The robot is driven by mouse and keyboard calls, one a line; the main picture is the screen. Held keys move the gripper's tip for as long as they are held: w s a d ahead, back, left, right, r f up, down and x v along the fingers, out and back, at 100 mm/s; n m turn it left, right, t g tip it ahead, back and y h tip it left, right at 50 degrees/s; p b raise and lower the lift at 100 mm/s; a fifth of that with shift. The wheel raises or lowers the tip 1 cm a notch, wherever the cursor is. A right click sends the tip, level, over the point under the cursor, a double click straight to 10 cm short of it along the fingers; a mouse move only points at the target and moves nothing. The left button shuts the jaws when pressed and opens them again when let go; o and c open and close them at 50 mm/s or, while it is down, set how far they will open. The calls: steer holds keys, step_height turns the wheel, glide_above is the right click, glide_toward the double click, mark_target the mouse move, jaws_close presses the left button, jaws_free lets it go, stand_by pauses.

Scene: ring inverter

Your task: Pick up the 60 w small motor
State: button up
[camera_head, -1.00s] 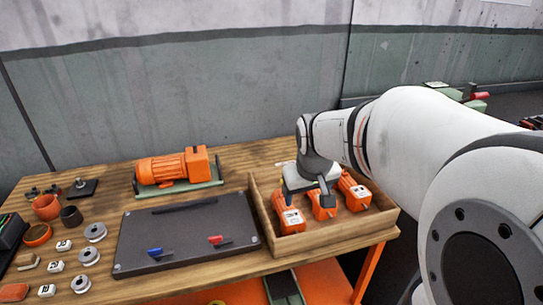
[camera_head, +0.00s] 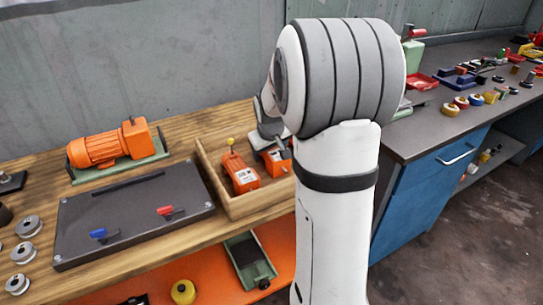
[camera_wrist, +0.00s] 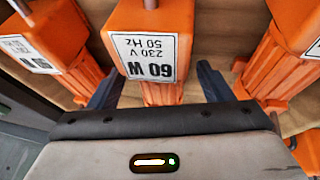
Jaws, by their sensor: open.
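The 60 W motor (camera_wrist: 150,45) is orange with a white label reading "60 W 230 V 50 Hz", upside down in the wrist view. It sits in the middle of a row of motors. My gripper (camera_wrist: 158,86) is open, with one dark finger on each side of this motor; I cannot tell whether they touch it. In the head view the motor (camera_head: 278,163) is in the wooden tray (camera_head: 262,204), partly hidden under my gripper and arm.
An orange motor (camera_head: 239,174) stands at left in the tray, and another motor (camera_wrist: 285,55) is close on the right in the wrist view. A dark plate (camera_head: 135,208) and a larger orange motor (camera_head: 110,146) are further left. A blue cabinet (camera_head: 425,190) is at right.

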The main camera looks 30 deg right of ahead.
steer(key=shift+w+f, duration=0.15)
steer(key=shift+f, duration=0.15)
jaws_close()
stand_by(0.6)
steer(key=shift+r, duration=0.2)
